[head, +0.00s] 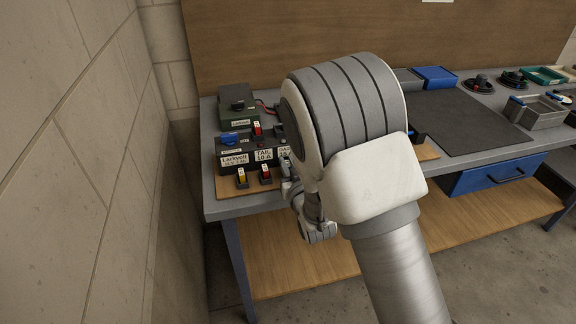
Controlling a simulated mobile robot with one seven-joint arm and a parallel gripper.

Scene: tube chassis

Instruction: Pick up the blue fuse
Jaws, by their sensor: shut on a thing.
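The black fuse panel (233,172) stands at the left end of the workbench, carrying white labels reading "Lackvolt" and "TAIL 10 A". Its right part is hidden by my arm. I cannot make out the blue fuse for certain. A small blue piece (229,139) lies on the panel's upper left, and I cannot tell what it is. My gripper (288,172) shows only in part, at the panel's right side beside my arm. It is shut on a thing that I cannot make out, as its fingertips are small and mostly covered.
A red fuse (257,129) stands on the panel's top; yellow (241,176) and red (265,174) ones stand in front. A green-grey box (237,103) sits behind. A dark mat (465,122) is clear at right, with trays beyond. A block wall (80,160) rises close at left.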

